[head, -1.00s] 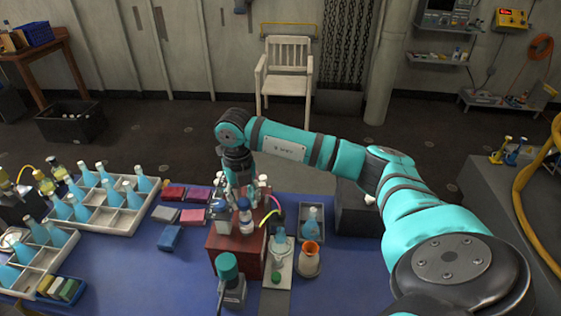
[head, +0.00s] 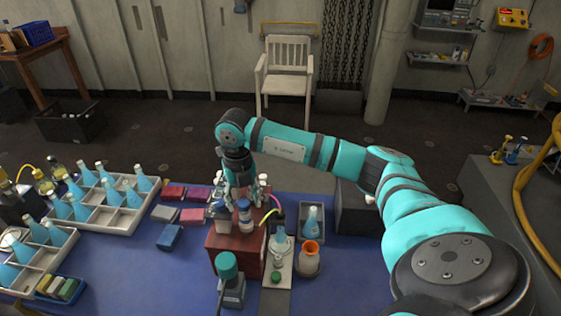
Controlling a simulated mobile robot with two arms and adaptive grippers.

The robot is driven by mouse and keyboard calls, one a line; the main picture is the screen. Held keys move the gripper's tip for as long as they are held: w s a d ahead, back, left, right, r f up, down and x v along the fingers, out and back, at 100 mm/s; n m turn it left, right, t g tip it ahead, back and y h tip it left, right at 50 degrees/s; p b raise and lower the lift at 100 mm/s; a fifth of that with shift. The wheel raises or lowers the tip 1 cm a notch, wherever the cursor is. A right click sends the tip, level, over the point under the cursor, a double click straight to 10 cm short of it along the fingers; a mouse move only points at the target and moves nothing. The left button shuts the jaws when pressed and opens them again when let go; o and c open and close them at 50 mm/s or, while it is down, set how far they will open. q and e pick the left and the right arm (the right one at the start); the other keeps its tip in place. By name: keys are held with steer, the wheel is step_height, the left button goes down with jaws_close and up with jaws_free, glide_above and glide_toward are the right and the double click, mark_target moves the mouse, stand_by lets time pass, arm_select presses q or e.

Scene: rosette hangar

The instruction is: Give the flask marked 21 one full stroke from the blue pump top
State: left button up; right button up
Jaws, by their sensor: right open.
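My right gripper (head: 240,193) is open and points down over the pump bottles on the red-brown box (head: 228,246). Its fingers are small and partly merge with the bottle tops, so I cannot tell if they touch one. A bottle with a dark blue top (head: 221,207) and a white bottle with a blue band (head: 245,216) stand at the box's front. A blue flask (head: 281,238) stands on a pale stand right of the box, near the pink and yellow tubes. Another blue flask (head: 313,220) is in a grey tray. No number 21 is readable. My left gripper is out of view.
An orange-topped beaker (head: 309,260) stands right of the pale stand (head: 274,267). A teal-topped device (head: 229,278) stands in front of the box. Flask racks (head: 113,221) fill the left, with coloured blocks (head: 169,237) beside them. Blue mat is bare at front centre-left.

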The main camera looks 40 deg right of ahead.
steer(key=shift+r+p, duration=2.3)
steer(key=shift+r, duration=1.25)
